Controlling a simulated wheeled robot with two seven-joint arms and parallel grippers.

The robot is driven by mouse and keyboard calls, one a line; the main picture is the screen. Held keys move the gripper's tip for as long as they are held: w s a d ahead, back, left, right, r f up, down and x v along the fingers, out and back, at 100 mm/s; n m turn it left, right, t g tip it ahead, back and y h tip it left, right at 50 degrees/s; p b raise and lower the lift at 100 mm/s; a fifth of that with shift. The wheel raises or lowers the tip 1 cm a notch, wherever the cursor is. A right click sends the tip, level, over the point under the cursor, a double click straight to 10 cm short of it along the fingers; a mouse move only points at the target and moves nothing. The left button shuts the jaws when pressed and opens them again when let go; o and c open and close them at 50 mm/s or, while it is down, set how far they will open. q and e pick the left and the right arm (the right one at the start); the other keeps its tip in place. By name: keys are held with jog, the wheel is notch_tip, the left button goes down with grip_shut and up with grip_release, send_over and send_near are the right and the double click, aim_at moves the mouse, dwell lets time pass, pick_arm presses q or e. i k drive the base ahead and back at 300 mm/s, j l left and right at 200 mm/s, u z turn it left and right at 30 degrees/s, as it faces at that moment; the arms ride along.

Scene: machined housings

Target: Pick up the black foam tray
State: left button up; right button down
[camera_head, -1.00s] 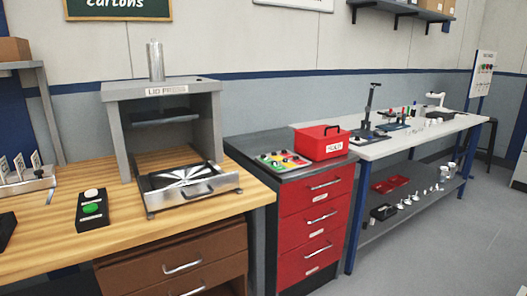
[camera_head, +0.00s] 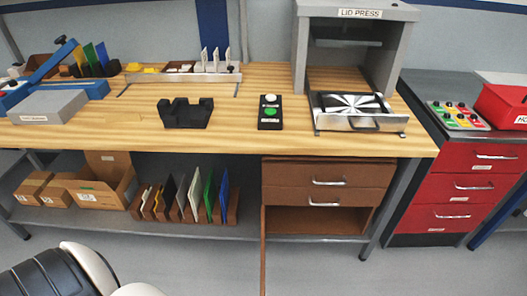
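A black notched block (camera_head: 186,113) sits on the wooden workbench, left of the button box. It looks like a cradle with raised ends and a cut-out middle; I cannot tell for sure that it is the black foam tray. No other clear black tray shows on the bench. Neither of my grippers is in view. A white and black rounded part, probably of my own body, shows at the lower left.
The wooden workbench (camera_head: 110,129) carries a button box (camera_head: 270,112), the lid press (camera_head: 357,40) with its drawer (camera_head: 358,110), a blue fixture with a grey block (camera_head: 47,107) and a card rack (camera_head: 180,77). Cardboard boxes (camera_head: 98,193) and upright coloured panels stand on the shelf below. A red drawer cabinet (camera_head: 480,187) stands right.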

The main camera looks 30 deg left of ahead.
aim_at(180, 114)
jog(key=k+j, duration=0.1)
jog(key=j, duration=0.25)
jog(key=k+j, duration=0.1)
jog(key=j, duration=0.3)
jog(key=k+j, duration=0.1)
jog(key=j, duration=0.25)
jog(key=k+j, duration=0.1)
jog(key=j, duration=0.3)
